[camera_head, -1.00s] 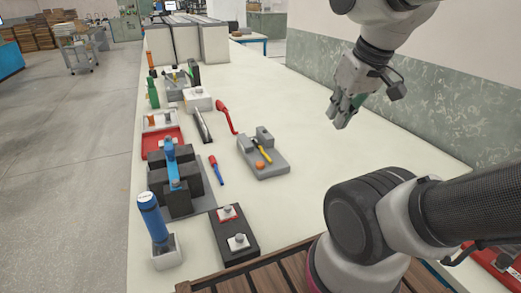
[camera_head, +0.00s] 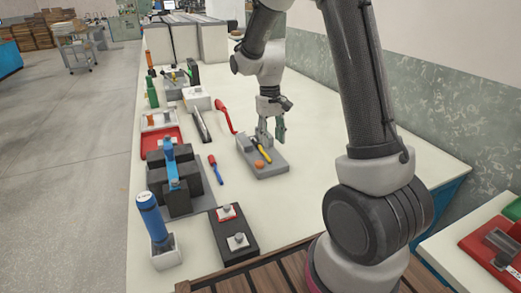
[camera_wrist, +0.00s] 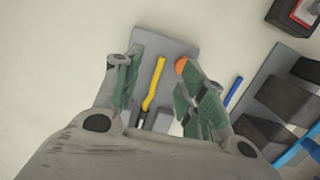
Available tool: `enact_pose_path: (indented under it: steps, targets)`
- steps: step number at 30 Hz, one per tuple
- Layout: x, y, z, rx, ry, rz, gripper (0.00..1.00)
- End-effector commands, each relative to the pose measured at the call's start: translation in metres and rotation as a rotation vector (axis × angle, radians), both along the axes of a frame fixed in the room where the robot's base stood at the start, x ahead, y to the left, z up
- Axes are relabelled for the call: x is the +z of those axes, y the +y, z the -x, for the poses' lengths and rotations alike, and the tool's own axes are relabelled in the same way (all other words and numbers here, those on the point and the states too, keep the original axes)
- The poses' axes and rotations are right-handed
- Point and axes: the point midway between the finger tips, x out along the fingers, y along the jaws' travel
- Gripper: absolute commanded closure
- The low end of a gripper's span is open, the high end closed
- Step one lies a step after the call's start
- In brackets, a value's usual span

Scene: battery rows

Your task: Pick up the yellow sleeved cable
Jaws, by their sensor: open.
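The yellow sleeved cable (camera_head: 263,154) lies on a small grey tray (camera_head: 270,172) on the white bench. In the wrist view the yellow cable (camera_wrist: 154,84) runs between the two open fingers, with a dark end toward the palm. My gripper (camera_head: 272,138) is open, pointing down just above the tray. The wrist view shows my gripper (camera_wrist: 158,82) with green finger pads apart, one on each side of the cable and clear of it. An orange ball-like piece (camera_head: 260,164) sits beside the cable; it shows near the right finger in the wrist view (camera_wrist: 182,66).
A red-handled tool (camera_head: 224,115) lies left of the tray. A black block with terminals (camera_head: 234,240) is nearer. The bench right of the tray is clear.

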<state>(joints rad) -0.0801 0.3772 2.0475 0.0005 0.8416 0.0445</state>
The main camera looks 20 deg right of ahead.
Motion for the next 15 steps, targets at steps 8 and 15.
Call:
enact_pose_path:
  steps: [8, 15]
  targets:
    - [-0.008, 0.006, -0.065, -0.033, -0.123, -0.007, 0.59]
    - [-0.038, 0.005, -0.064, -0.035, -0.123, -0.007, 0.59]
